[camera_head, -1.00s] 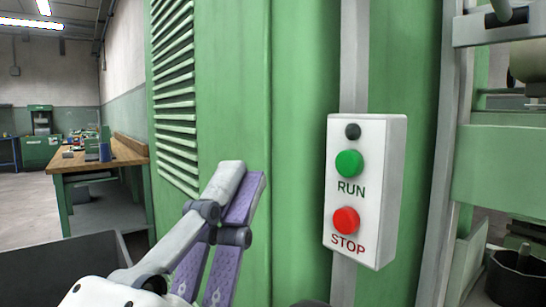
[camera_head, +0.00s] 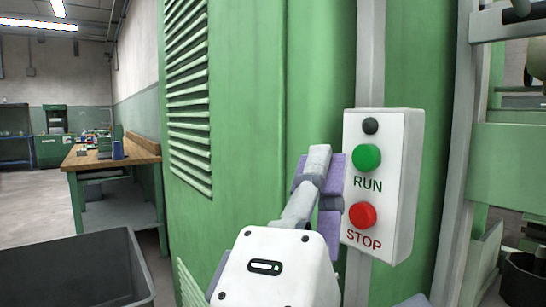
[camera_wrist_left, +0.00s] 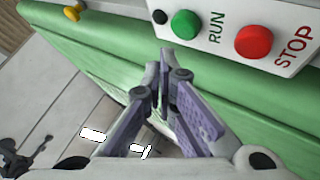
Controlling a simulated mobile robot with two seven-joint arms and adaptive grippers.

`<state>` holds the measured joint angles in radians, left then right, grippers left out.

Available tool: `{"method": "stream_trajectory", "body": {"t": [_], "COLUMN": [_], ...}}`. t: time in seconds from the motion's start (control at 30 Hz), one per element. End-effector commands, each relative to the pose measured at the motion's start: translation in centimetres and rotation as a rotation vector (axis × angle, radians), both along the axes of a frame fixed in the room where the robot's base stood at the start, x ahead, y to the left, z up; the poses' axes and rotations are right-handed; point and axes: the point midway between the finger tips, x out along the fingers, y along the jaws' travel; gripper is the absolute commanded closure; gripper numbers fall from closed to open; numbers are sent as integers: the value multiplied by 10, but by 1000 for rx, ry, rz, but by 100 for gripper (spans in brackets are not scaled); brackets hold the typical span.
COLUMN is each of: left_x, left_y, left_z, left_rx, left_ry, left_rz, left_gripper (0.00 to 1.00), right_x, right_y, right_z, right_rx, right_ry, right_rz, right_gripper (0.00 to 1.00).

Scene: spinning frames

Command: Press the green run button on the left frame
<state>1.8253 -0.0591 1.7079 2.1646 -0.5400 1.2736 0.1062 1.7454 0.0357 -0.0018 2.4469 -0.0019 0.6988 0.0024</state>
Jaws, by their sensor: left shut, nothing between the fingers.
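The green run button (camera_head: 367,157) sits on a white control box (camera_head: 405,190) on the green machine frame, above the word RUN. A red stop button (camera_head: 362,215) is below it. My left gripper (camera_head: 319,150) is shut and empty, just left of the box in the head view. In the left wrist view the shut fingertips (camera_wrist_left: 163,55) are near the green button (camera_wrist_left: 186,25), with a gap in the picture. Whether the fingers touch the box cannot be told.
A small black knob (camera_head: 371,126) is above the green button. A dark open bin (camera_head: 75,268) stands at the lower left. A wooden workbench (camera_head: 110,158) stands further back. The machine's panel has louvres (camera_head: 188,95).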

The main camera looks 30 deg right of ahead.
Motion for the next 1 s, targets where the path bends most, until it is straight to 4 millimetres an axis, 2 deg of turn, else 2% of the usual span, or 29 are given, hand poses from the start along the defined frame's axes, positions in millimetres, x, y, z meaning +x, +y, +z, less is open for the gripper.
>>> {"method": "stream_trajectory", "body": {"t": [0.2, 1.0], "left_x": [0, 1], "left_y": [-11, -11], "left_z": [1, 0], "left_rx": [0, 1], "left_ry": [-2, -1], "left_rz": [0, 1], "left_gripper": [100, 100], "right_x": [1, 1], "right_y": [0, 0], "right_z": [1, 1], "right_rx": [0, 0], "right_ry": [-3, -3], "right_rz": [0, 0], "right_gripper": [60, 60]}}
